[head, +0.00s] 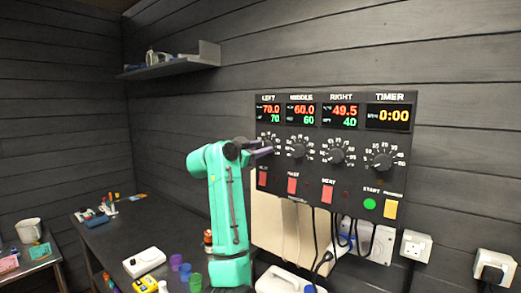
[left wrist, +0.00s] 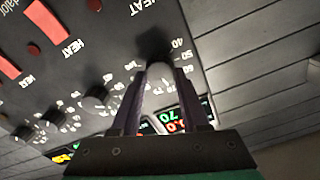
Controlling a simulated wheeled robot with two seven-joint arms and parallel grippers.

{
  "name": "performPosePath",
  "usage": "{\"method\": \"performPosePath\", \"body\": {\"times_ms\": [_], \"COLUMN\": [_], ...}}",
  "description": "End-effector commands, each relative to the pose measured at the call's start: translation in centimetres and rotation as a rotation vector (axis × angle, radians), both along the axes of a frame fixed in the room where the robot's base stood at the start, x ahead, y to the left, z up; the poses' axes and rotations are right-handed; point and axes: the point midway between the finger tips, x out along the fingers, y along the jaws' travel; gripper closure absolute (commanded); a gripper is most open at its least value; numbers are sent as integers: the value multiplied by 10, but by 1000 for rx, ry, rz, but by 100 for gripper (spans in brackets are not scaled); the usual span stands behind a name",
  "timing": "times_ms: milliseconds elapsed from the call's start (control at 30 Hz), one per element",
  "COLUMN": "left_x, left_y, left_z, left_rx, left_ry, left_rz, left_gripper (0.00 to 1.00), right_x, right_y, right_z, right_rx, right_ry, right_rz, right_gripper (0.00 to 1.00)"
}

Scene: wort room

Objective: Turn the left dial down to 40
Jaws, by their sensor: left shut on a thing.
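The black control panel (head: 335,190) hangs on the wall. Its LEFT display (head: 268,114) reads 70.0 in red above 70 in green. My left gripper (head: 264,151) is at the left dial and covers most of it in the head view. In the left wrist view the left dial (left wrist: 159,70) sits between the two fingertips of my left gripper (left wrist: 160,76), which are shut on it. Scale numbers show beside the dial, but its pointer is hidden. My right gripper is in neither view.
The middle dial (head: 299,148), right dial (head: 337,154) and timer dial (head: 382,160) stand close to the right. Red heat switches (head: 293,185) sit below. Cables (head: 331,235) hang under the panel.

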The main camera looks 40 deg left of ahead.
Motion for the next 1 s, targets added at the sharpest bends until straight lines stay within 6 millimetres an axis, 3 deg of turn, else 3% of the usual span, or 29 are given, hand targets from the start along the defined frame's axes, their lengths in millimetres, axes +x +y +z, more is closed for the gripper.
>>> {"method": "performPosePath", "body": {"times_ms": [33, 1000], "left_x": [2, 4], "left_y": [0, -3], "left_z": [-9, -9], "left_rx": [-37, -941], "left_ry": [14, -83], "left_rz": [-3, -4], "left_gripper": [100, 100], "right_x": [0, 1], "right_y": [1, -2], "right_z": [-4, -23], "right_rx": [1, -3], "right_ry": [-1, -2], "right_rz": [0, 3], "right_gripper": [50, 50]}}
